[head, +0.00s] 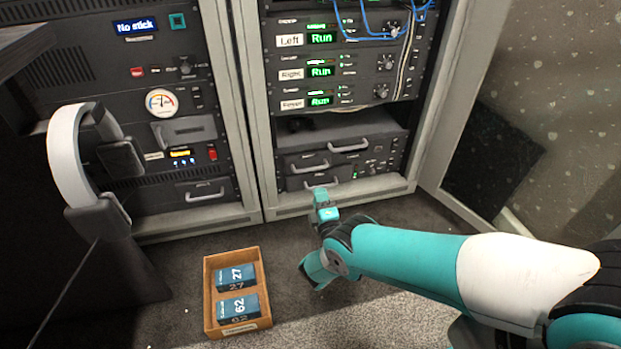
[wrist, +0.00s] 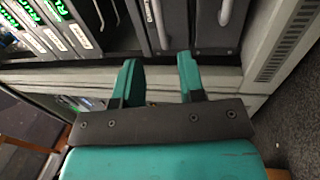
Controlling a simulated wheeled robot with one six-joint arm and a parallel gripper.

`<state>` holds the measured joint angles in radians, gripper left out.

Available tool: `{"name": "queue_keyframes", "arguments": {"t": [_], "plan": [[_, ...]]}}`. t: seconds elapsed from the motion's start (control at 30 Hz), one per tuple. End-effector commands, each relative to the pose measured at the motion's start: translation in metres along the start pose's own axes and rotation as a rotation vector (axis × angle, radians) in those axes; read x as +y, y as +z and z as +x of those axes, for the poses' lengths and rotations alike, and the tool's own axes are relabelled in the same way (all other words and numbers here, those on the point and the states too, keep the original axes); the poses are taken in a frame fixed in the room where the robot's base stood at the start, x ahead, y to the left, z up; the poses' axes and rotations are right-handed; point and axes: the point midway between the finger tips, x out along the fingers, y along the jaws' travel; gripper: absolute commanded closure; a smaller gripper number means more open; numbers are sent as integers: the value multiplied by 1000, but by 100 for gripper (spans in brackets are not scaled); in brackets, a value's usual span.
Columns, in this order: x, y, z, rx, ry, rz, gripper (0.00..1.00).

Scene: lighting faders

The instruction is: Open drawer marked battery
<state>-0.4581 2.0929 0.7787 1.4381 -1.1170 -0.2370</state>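The lower part of the right rack holds dark drawers with grey bar handles. An upper drawer handle (head: 349,147), a middle-left drawer handle (head: 310,167) and a lowest drawer handle (head: 322,184) show in the head view. The drawer labels are too small to read, so I cannot tell which is marked battery. My gripper (head: 321,196) is low in front of the lowest drawer. In the wrist view its two teal fingers (wrist: 158,82) are apart with nothing between them. A dark drawer front with a handle (wrist: 226,14) lies beyond them, apart from the fingertips.
A wooden tray (head: 262,328) with two blue boxes sits on the floor left of my arm. White headphones (head: 70,160) hang at the left. The left rack has another drawer handle (head: 206,193). An open rack door (head: 455,100) stands at right.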

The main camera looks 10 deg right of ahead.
Motion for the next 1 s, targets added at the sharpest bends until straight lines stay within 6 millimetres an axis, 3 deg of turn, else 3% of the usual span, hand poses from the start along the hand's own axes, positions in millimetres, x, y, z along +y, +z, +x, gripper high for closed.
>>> {"name": "queue_keyframes", "arguments": {"t": [0.13,0.7,1.0], "plan": [[-6,0,30,-3,4,3,63],[-7,1,59,-2,1,3,63],[-3,2,102,-5,0,4,63]]}}
